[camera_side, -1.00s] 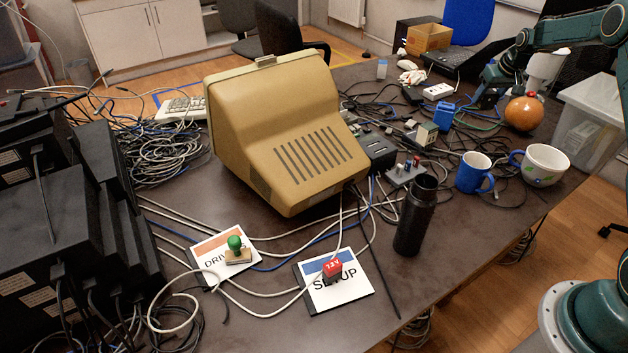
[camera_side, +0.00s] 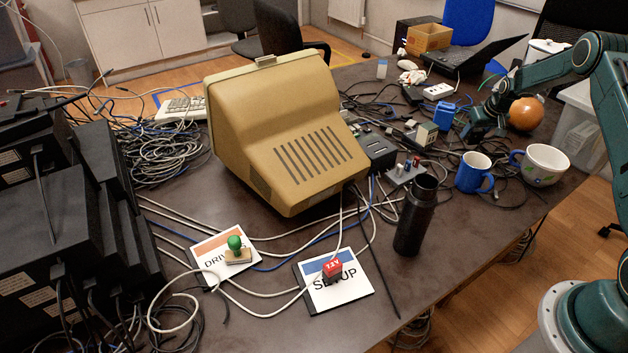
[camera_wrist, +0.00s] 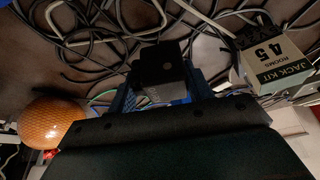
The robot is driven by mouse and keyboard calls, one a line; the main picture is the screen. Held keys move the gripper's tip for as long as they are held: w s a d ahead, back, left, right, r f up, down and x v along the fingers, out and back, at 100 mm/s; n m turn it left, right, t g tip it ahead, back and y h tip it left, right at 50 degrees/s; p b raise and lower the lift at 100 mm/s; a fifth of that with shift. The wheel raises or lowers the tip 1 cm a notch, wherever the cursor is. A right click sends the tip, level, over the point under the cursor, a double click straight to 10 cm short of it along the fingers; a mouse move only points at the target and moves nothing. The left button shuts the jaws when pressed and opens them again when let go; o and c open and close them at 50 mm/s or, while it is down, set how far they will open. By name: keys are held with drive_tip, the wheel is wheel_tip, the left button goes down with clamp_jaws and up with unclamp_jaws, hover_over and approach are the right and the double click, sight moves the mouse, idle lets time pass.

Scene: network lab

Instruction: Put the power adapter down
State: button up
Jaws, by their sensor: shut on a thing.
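The power adapter (camera_wrist: 158,66) is a small black block in the wrist view, with a pale label on its near face. My gripper (camera_wrist: 161,92) is shut on it, with a blue finger on each side. In the side view my gripper (camera_side: 480,130) is low over the cable clutter at the right part of the table, behind the blue mug. The adapter is hard to tell from the dark gripper there, and I cannot tell whether it touches the table.
A black bottle (camera_side: 414,217) stands nearer the front. Bare tabletop (camera_side: 480,230) shows at the front right.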

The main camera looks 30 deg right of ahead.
sight(471, 143)
drive_tip(key=shift+f, duration=2.05)
drive_tip(key=shift+f, duration=0.2)
drive_tip(key=o, duration=1.1)
drive_tip(key=shift+c, duration=0.2)
drive_tip(key=shift+r, duration=0.1)
drive_tip(key=v, duration=1.2)
drive_tip(key=shift+r, duration=0.15)
